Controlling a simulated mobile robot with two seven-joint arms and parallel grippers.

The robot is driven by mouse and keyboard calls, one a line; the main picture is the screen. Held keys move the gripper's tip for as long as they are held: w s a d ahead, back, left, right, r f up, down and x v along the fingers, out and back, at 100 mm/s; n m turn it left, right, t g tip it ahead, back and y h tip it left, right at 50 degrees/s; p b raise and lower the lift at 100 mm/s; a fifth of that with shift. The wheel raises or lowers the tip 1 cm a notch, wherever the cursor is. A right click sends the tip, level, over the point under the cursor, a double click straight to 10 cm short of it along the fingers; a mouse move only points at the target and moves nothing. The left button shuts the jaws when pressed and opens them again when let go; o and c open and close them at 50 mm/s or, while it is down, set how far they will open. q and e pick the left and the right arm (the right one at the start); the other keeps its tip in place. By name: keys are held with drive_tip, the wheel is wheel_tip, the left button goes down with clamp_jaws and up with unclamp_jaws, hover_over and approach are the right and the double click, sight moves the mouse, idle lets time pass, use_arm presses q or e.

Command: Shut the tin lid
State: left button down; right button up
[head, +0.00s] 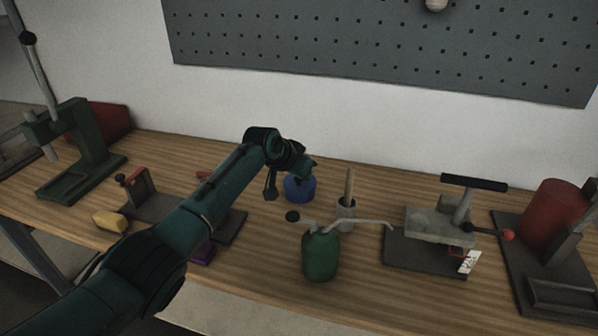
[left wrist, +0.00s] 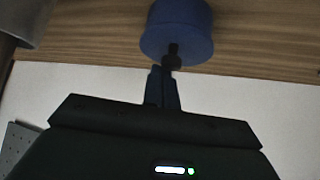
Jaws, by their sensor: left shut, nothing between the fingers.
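A round blue tin (head: 300,189) stands on the workbench near its middle, partly hidden by the end of my left arm in the head view. The tin also shows in the left wrist view (left wrist: 178,30), just beyond my fingertips. I cannot make out the lid's position. My left gripper (left wrist: 167,70) is shut and empty, with its fingers pointing at the tin. A small dark part overlaps the tin's edge there; I cannot tell whether the fingers touch it. My right gripper is not in view.
A green can (head: 320,254) with a long spout and a grey cup (head: 346,216) with a wooden handle stand close right of the tin. A grey press (head: 440,226) and a red cylinder (head: 549,213) are further right. A yellow block (head: 110,221) lies left.

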use_arm(q)
drive_tip(key=shift+d, duration=0.2)
drive_tip(key=shift+r, duration=0.15)
